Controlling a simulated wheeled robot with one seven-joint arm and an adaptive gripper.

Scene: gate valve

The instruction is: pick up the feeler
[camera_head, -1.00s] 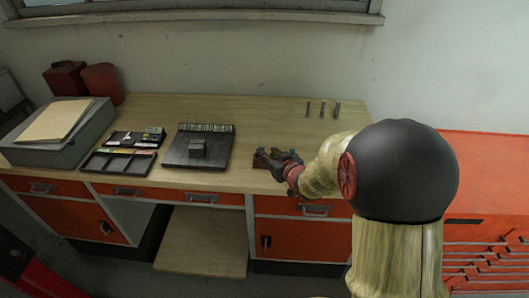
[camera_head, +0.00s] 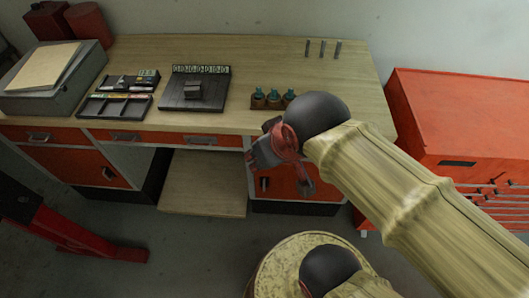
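I cannot tell for sure which thing is the feeler. Small flat coloured pieces lie in a dark compartment tray (camera_head: 97,107) at the left of the wooden workbench (camera_head: 225,112); they are too small to make out. My gripper (camera_head: 258,153), dark with a red wrist, is in front of the bench's front edge, at the drawer fronts. It is apart from the tray, well to its right. Its fingers are small and partly hidden by my wrist, so their opening is unclear. I see nothing held in it.
A black plate with a grey block (camera_head: 193,90) lies right of the tray. Three teal-topped items (camera_head: 273,95) stand in a brown holder near the front edge. Three thin pins (camera_head: 323,47) are at the back right. A grey box (camera_head: 50,85) is left; a red cabinet (camera_head: 440,110) right.

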